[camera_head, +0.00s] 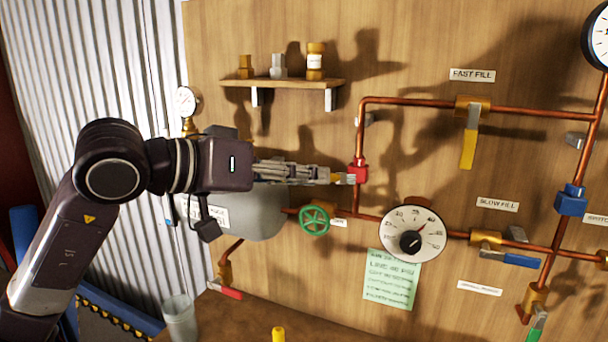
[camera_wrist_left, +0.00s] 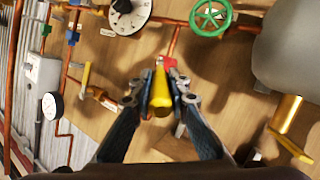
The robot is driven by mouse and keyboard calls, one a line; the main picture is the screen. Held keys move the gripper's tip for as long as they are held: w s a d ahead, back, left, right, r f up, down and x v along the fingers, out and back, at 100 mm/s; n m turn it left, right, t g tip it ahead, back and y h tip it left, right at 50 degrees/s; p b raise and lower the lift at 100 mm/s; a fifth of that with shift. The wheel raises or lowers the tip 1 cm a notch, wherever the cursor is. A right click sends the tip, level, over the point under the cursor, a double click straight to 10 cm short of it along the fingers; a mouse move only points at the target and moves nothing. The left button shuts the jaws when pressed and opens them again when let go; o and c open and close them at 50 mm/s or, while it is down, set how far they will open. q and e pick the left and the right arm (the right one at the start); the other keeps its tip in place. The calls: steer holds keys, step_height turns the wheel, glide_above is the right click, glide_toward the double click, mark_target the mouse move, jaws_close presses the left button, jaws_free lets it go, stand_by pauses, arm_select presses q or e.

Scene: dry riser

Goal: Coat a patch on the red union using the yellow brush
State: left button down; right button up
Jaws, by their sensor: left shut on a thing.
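The red union (camera_head: 359,171) is a fitting on the copper pipe in the middle of the wooden panel. It also shows in the left wrist view (camera_wrist_left: 169,62), partly behind the brush. My left gripper (camera_head: 325,175) is shut on the yellow brush (camera_wrist_left: 161,94) and reaches in from the left, level with the union. Only a little yellow and the pale tip of the brush show past the fingers in the head view. The tip is at the union's left side; I cannot tell whether it touches. My right gripper is not in view.
A green handwheel (camera_head: 314,219) and a round dial (camera_head: 412,234) sit below the union. A grey tank (camera_head: 258,212) lies behind my left gripper. A small shelf (camera_head: 285,83) with fittings is above. A clear cup (camera_head: 180,320) stands at the lower left.

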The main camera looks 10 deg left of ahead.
arm_select(q)
steer(key=shift+w+d, duration=0.2)
steer(key=shift+w, duration=0.4)
stand_by(0.6)
steer(key=shift+d, duration=0.1)
